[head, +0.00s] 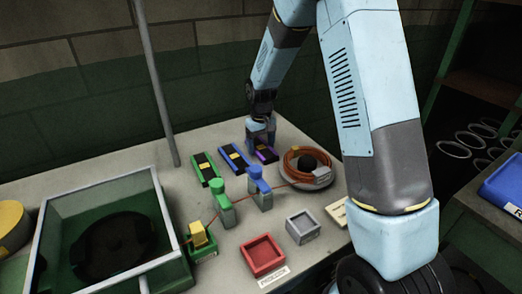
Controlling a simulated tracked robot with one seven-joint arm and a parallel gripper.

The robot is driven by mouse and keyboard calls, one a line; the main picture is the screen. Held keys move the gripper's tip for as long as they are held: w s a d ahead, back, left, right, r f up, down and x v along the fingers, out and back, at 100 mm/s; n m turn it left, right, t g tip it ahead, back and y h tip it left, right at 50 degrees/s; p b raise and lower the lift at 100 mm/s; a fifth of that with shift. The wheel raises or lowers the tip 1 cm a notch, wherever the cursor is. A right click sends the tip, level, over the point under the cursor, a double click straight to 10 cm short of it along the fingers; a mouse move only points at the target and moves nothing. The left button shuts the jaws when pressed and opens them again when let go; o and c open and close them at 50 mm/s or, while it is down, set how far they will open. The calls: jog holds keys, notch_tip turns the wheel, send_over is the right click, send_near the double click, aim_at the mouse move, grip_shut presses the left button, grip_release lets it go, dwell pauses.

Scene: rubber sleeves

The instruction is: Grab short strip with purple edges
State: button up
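The short dark strip with purple edges (267,156) lies on the table at the right end of a row of three strips. My gripper (261,146) points down at its far end and hides part of it. I cannot tell whether the fingers touch the strip or are open or shut.
A coil of orange cable (306,162) on a round base is close right of the purple strip. Green (225,208) and blue (260,190) clamp-like posts stand in front, with red cable near them. A red tray (263,256), a grey tray (302,226) and a large glass-sided box (100,200) are nearer.

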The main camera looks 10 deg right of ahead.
jog(key=c, duration=0.8)
